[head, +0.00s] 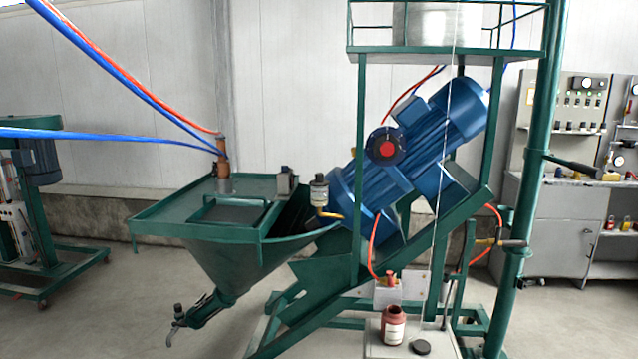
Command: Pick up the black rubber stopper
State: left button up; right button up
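The black rubber stopper (421,347) is a small dark disc. It lies flat on a light grey surface (378,350) at the bottom of the head view. A reddish-brown bottle (393,325) with a white label and an open-looking mouth stands upright just left of the stopper. Neither of my grippers shows in the head view, so whether they are open or shut cannot be seen.
A green hopper (233,262) with a spout stands at centre left. A blue motor (410,150) sits on a sloped green frame behind the stopper. A green post (530,180) rises to its right. A grey control cabinet (555,230) is at far right.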

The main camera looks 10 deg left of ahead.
aim_at(319, 182)
jog(key=z, duration=0.35)
jog(key=i+j+z, duration=0.25)
jog(key=j+z, duration=0.2)
jog(key=j, duration=0.15)
jog(key=i+j+z, duration=0.35)
jog(key=j, duration=0.45)
jog(key=i+j+z, duration=0.1)
jog(key=j, duration=0.5)
